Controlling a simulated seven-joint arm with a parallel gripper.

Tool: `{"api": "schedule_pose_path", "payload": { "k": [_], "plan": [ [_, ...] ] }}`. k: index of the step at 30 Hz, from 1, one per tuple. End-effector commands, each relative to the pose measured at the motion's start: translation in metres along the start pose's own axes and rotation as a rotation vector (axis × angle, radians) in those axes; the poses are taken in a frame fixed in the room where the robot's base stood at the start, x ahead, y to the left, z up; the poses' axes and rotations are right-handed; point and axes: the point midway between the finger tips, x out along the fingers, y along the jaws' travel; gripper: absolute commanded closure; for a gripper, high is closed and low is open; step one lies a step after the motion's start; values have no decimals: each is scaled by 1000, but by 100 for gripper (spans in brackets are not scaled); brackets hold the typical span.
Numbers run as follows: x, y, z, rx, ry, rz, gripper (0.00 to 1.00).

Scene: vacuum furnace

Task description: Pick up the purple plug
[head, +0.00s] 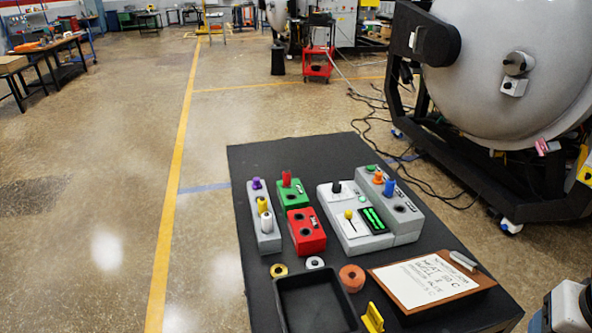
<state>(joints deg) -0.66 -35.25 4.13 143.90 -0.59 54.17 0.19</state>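The purple plug (257,184) stands upright at the far end of a long grey block (262,228) on the left side of the black table (252,152). A yellow plug (263,205) and a white plug (266,223) stand in the same block, nearer to me. The purple plug's top shows and nothing touches it from above. My gripper is not in view. Only a white and black piece of my arm shows at the bottom right corner, far from the plug.
A green block (292,195) with a red plug and a red block (306,230) stand close to the right. Further right is a grey control panel (352,240) with plugs and a lever. A black tray (318,303), several rings and a clipboard (425,280) lie nearer.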

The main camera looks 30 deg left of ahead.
Motion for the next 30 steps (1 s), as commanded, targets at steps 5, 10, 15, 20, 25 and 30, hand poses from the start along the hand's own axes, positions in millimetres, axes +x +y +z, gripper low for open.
{"api": "schedule_pose_path", "payload": {
  "k": [5, 10, 15, 20, 25, 30],
  "plan": [
    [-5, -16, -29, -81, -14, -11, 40],
    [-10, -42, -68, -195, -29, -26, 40],
    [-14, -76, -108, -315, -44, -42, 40],
    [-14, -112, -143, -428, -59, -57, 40],
    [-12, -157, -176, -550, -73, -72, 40],
    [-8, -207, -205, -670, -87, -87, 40]
  ]
}}
